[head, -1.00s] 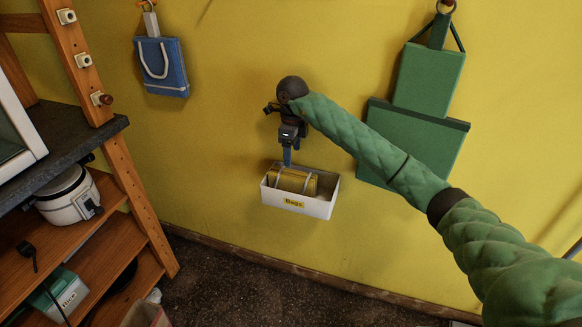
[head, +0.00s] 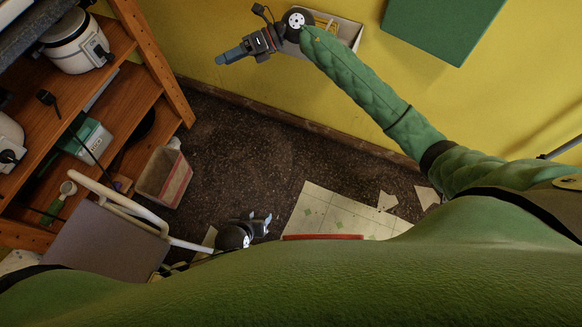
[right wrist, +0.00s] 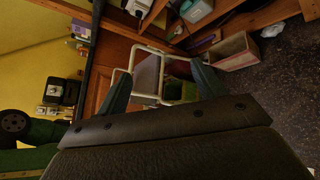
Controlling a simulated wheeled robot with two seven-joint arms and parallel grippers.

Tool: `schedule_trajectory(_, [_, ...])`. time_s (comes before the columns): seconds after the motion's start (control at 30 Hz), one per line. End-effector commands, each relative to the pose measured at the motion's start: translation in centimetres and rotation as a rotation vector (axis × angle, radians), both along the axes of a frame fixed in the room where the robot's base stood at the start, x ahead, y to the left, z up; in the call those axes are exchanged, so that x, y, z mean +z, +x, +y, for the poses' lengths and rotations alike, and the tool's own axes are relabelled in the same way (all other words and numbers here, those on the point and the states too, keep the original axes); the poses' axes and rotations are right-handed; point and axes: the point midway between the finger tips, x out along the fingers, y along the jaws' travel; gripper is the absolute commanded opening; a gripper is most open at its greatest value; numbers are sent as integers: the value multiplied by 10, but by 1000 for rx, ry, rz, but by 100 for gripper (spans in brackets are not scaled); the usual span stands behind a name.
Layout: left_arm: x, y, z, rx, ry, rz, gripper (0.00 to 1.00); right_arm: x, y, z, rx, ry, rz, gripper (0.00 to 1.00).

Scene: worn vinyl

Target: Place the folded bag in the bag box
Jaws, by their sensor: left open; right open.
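The white bag box (head: 352,33) is on the yellow wall at the top of the head view, cut off by the frame edge and partly hidden by my right wrist. A yellow folded bag (head: 322,20) shows in part inside it. My right gripper (head: 226,56) is to the left of the box, pointing left and apart from it. In the right wrist view its two fingers (right wrist: 161,86) are spread with nothing between them. My left gripper (head: 264,222) is low in the head view, above the floor, open, with nothing seen in it.
A wooden shelf (head: 150,60) with a white cooker (head: 75,42) stands at the left. A bin (head: 163,177) and a white-framed step stool (head: 105,235) stand before it. A green wall panel (head: 440,25) hangs right of the box.

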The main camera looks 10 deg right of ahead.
Motion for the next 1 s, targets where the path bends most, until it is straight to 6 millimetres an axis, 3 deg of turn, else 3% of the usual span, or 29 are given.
schedule_trajectory(0.1, [-2,-1,0,-1,1,4,56,8,-21,19,-96,224,134,69])
schedule_trajectory(0.2, [-3,-2,0,-1,1,5,56,17,-31,24,-190,397,255,69])
schedule_trajectory(0.33, [-3,-2,0,-1,1,6,56,20,-36,19,-334,604,436,69])
schedule_trajectory(0.47, [-2,-3,0,0,1,5,56,8,-37,3,-498,781,638,69])
schedule_trajectory(0.57, [-1,-2,0,0,0,3,56,-15,-37,-15,-640,896,807,69])
schedule_trajectory(0.77, [1,-1,0,0,0,0,56,-86,-50,-53,-948,1068,1169,69])
schedule_trajectory(0.87, [1,-1,0,0,0,0,56,-132,-67,-71,-1112,1122,1359,69])
schedule_trajectory(1.0, [0,-2,0,1,0,1,56,-201,-108,-90,-1345,1158,1636,69])
